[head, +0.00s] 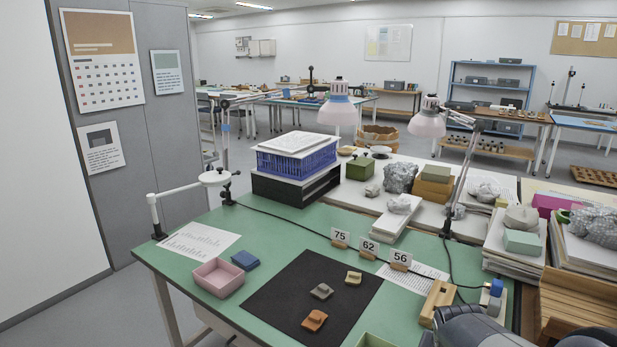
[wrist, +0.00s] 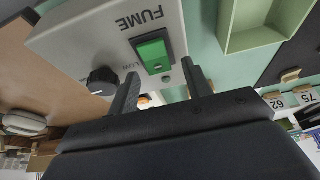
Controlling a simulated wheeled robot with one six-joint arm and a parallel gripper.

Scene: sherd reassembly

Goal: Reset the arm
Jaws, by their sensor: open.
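My gripper (wrist: 160,70) is open in the wrist view, with its two dark fingers apart and nothing held between them. Beyond the fingers is a grey box marked FUME (wrist: 100,40), with a green rocker switch (wrist: 153,53) and a black knob (wrist: 102,81). The switch appears between the fingertips; I cannot tell whether a finger touches the box. In the head view, dark parts of my arm show at the bottom right corner, and the fingers are not visible there.
The green table (head: 270,223) carries a dark mat (head: 290,295) with an orange sherd (head: 314,320), a grey sherd (head: 321,291) and a tan sherd (head: 353,278). A pink tray (head: 218,278) stands left. Number cards (head: 369,249) line the back. A pale green tray (wrist: 262,40) lies near the FUME box.

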